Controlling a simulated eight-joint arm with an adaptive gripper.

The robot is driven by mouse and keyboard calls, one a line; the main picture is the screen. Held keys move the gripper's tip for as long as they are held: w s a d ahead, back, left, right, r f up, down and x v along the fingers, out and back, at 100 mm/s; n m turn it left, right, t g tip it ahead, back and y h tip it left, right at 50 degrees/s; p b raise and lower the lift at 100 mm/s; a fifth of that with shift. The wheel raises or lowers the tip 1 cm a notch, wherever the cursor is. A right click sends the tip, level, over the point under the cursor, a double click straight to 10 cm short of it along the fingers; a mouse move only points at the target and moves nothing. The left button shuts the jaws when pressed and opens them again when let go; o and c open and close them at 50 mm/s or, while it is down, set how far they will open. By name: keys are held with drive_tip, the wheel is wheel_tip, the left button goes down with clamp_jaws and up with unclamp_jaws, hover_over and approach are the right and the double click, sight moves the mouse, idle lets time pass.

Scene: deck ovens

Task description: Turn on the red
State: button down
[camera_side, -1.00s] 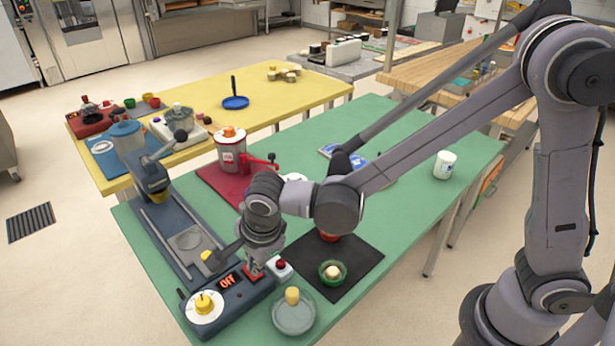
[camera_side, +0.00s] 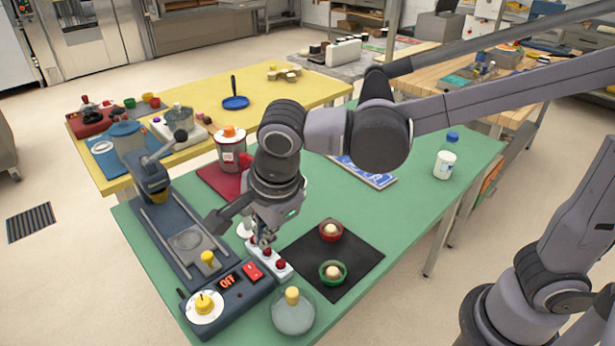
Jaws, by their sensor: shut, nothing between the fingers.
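The blue-grey machine (camera_side: 238,305) at the table's front left has a display (camera_side: 228,281) reading "OFF". A red switch (camera_side: 253,271) sits right of the display, and a white dial with a yellow knob (camera_side: 203,304) sits left below it. A white strip (camera_side: 285,272) with red buttons (camera_side: 281,265) lies behind the switch. My gripper (camera_side: 262,243) points down, shut and empty, over the far part of this strip. It partly hides the strip; I cannot tell whether it touches it.
A black mat (camera_side: 345,255) holds a red bowl (camera_side: 331,231) and a green bowl (camera_side: 333,272). A jar with a yellow top (camera_side: 293,312) stands near the front edge.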

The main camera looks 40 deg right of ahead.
sight(250, 266)
drive_tip(key=shift+w+r+t, duration=0.25)
drive_tip(key=shift+w+t, duration=0.25)
drive_tip(key=shift+w, duration=0.1)
drive_tip(key=x, duration=1.4)
idle(0.3)
